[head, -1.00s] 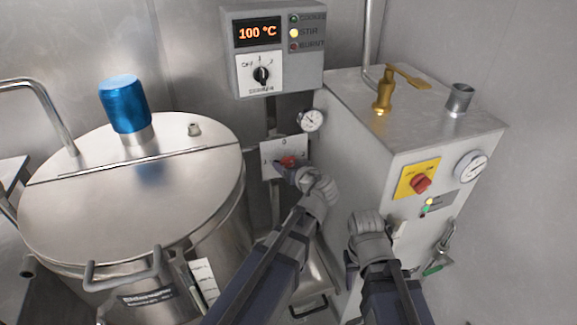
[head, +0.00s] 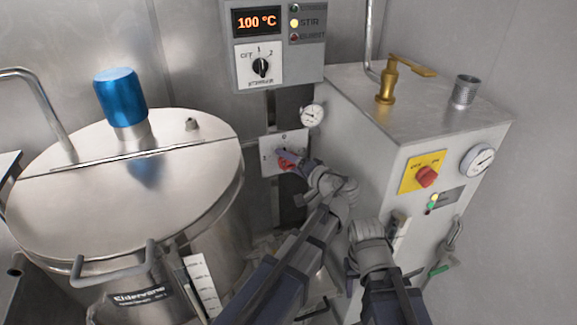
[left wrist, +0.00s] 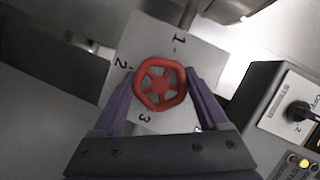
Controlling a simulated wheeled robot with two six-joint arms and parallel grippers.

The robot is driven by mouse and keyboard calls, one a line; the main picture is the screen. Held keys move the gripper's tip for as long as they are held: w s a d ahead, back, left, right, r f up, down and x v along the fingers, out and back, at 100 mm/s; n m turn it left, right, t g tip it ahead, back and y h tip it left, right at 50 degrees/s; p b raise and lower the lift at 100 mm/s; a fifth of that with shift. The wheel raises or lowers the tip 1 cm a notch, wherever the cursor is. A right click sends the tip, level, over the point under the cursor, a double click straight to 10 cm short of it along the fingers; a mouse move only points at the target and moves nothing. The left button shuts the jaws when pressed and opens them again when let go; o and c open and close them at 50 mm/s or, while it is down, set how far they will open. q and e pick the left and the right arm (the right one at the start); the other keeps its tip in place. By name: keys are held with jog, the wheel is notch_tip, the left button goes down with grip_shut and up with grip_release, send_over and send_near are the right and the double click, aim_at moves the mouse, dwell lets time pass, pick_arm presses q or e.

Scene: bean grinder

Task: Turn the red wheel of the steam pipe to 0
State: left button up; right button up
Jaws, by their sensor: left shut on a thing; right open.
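The red wheel (head: 286,165) sits on a pale square plate (head: 298,139) on the back wall, between the kettle and the grey steam cabinet. A 0 is at the plate's top edge in the head view. My left gripper (head: 288,157) is shut on the wheel and partly covers it. In the left wrist view the wheel (left wrist: 160,83) lies between the two purple fingers, with the digits 1, 2 and 3 around it on the plate (left wrist: 190,47). I cannot tell which digit the wheel points to. My right gripper (head: 353,268) is open and empty before the cabinet.
The large steel kettle (head: 90,190) with a blue motor stands left. The control box (head: 280,45) above the plate reads 100 °C. A small gauge (head: 312,115) is right of the plate. The grey cabinet (head: 380,140) with a red switch and brass valve limits room at right.

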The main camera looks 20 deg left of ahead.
pick_arm(q)
jog(key=shift+d+f+m+y+b, duration=0.1)
jog(key=shift+m+y+b, duration=0.5)
jog(key=shift+m, duration=0.4)
jog(key=o, duration=1.3)
jog(key=shift+c, duration=0.2)
